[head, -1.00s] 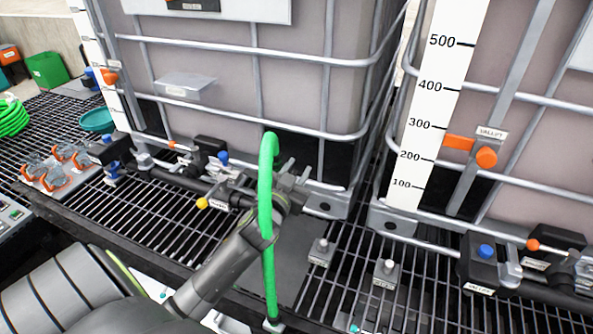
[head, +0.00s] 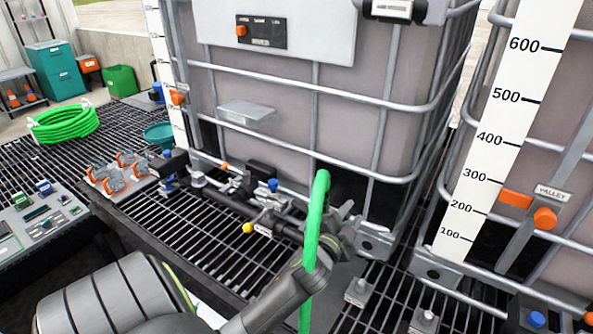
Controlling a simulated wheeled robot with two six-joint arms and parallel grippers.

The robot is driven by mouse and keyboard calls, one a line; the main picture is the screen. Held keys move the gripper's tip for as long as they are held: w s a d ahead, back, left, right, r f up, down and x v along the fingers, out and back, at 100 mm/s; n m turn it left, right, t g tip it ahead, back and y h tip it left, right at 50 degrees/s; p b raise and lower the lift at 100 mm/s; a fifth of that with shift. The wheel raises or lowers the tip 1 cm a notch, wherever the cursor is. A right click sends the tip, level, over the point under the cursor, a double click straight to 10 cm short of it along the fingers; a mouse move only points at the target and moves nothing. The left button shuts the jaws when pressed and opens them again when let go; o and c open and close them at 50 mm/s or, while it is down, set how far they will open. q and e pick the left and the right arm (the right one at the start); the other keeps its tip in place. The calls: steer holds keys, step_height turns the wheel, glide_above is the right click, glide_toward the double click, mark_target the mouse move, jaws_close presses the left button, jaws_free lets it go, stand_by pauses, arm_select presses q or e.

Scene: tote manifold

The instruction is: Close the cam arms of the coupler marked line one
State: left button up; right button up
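My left arm reaches in from the bottom, and its gripper (head: 347,217) is beside the manifold in front of the left tank. The green hose (head: 314,240) stands upright in front of the wrist and hides part of it. I cannot tell whether the fingers are open or touch anything. The black manifold pipe (head: 228,202) carries a valve with a blue cap (head: 272,185), a yellow knob (head: 248,228) and a small white label (head: 263,231), too small to read. No coupler marked line one can be made out; it may be hidden behind the gripper and hose. My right gripper is not in view.
Several grey fittings with orange parts sit on a pale rack (head: 106,185) at the left. A coiled green hose (head: 66,122) and a teal bowl (head: 158,132) lie behind. Caged tanks (head: 290,110) block the back. The grating (head: 192,237) left of the arm is mostly clear.

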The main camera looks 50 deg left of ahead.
arm_select(q)
steer(key=s+d+f+m, duration=0.1)
steer(key=s+d+m, duration=0.15)
steer(key=s, duration=0.55)
steer(key=s+d+f+m, duration=0.1)
steer(key=s+d+m, duration=0.15)
steer(key=s, duration=0.65)
steer(key=s+f+n+g+b, duration=0.2)
steer(key=f+n+g+b, duration=0.1)
steer(key=f, duration=0.5)
steer(key=s+f+n+g+h+b, duration=0.1)
steer(key=f+n+g+b, duration=0.3)
steer(key=f, duration=0.5)
steer(key=shift+s+a+f+n+g+h, duration=0.3)
steer(key=shift+s+a+n+g, duration=0.25)
steer(key=shift+s+g, duration=0.4)
steer(key=shift+d, duration=0.1)
